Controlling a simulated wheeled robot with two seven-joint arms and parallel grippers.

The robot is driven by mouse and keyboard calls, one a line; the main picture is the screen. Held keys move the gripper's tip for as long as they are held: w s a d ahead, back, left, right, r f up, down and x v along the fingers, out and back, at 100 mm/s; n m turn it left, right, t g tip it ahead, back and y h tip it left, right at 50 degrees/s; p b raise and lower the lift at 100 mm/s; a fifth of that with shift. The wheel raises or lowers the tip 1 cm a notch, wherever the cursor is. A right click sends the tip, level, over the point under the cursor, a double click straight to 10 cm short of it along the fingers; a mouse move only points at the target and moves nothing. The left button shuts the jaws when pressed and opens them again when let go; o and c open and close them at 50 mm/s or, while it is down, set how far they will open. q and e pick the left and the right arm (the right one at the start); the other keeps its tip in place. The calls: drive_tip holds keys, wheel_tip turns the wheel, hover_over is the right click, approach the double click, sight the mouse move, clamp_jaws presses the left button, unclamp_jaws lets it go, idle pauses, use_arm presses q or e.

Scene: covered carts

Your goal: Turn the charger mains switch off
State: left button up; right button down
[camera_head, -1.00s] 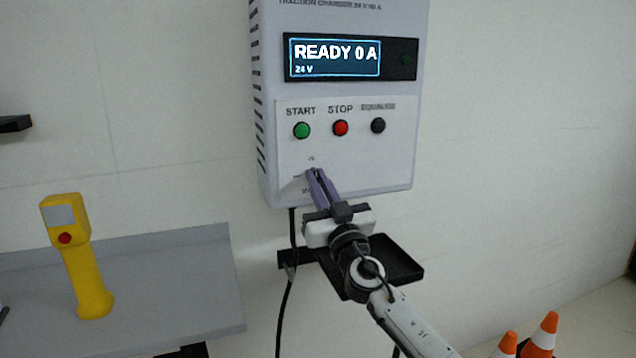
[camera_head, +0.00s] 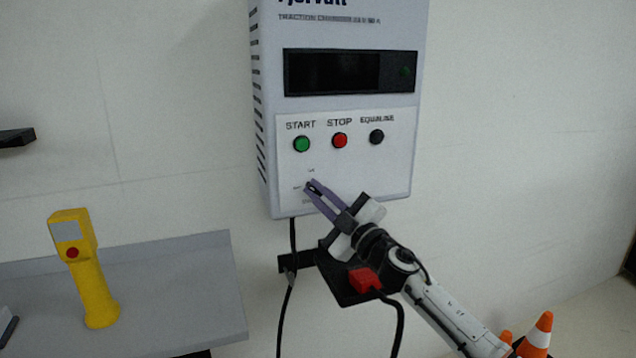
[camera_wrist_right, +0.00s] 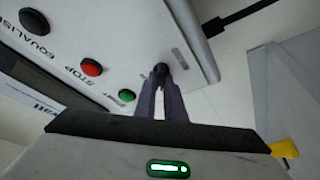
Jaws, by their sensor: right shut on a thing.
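The charger (camera_head: 345,180) is a pale grey box on the wall, with a dark, blank display (camera_head: 335,72). Its panel has a green START button (camera_head: 302,144), a red STOP button (camera_head: 340,140) and a black EQUALISE button (camera_head: 376,137). The small mains switch (camera_wrist_right: 161,70) sits low on the panel, a dark knob at my right fingertips. My right gripper (camera_head: 311,190) is shut on it, and the fingers hide most of it in the head view. The buttons also show in the right wrist view. My left gripper is not in view.
A black bracket shelf (camera_head: 345,285) with a red connector (camera_head: 365,281) hangs below the charger, under my right arm. A yellow handheld device (camera_head: 90,275) stands on a grey table (camera_head: 190,285) at left. Orange cones (camera_head: 538,332) stand at lower right.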

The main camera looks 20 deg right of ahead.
drive_tip(key=n+g, duration=0.1)
drive_tip(key=n, duration=0.3)
drive_tip(key=n+g+p, duration=0.1)
drive_tip(key=n+g, duration=0.1)
drive_tip(key=n, duration=0.2)
drive_tip(key=shift+d+y, duration=0.1)
drive_tip(key=shift+y, duration=0.2)
drive_tip(key=shift+n, duration=0.4)
drive_tip(key=c, duration=1.8)
unclamp_jaws()
drive_tip(key=shift+c, duration=0.2)
drive_tip(key=shift+s, duration=0.1)
